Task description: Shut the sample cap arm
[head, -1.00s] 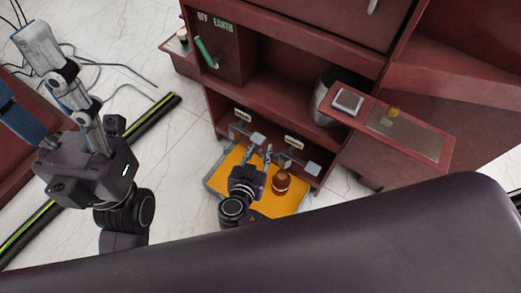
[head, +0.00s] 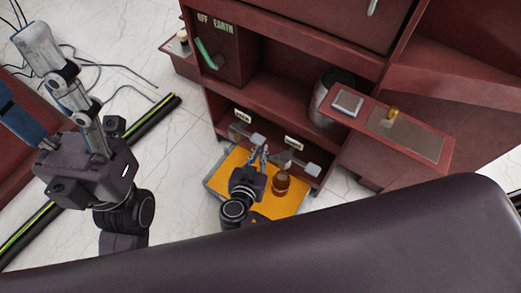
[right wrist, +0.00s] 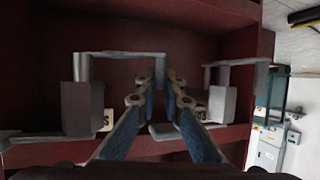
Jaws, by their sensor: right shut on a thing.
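Two grey bracket-like arms stand low on the red cabinet. In the right wrist view, the left arm (right wrist: 117,55) runs along a bar to my fingertips, and the right arm (right wrist: 232,62) stands to their right. I cannot read which is the sample cap arm. My right gripper (head: 263,151), also in the right wrist view (right wrist: 164,78), is shut on the inner end of the left arm. My left gripper (head: 18,72) is open and empty at the far left, away from the cabinet.
A yellow tray (head: 226,172) lies below the arms with a brown bushing (head: 281,184) on it, right of my right gripper. A red shelf with a metal plate (head: 347,102) juts out at the right. A green handle (head: 209,54) is upper left.

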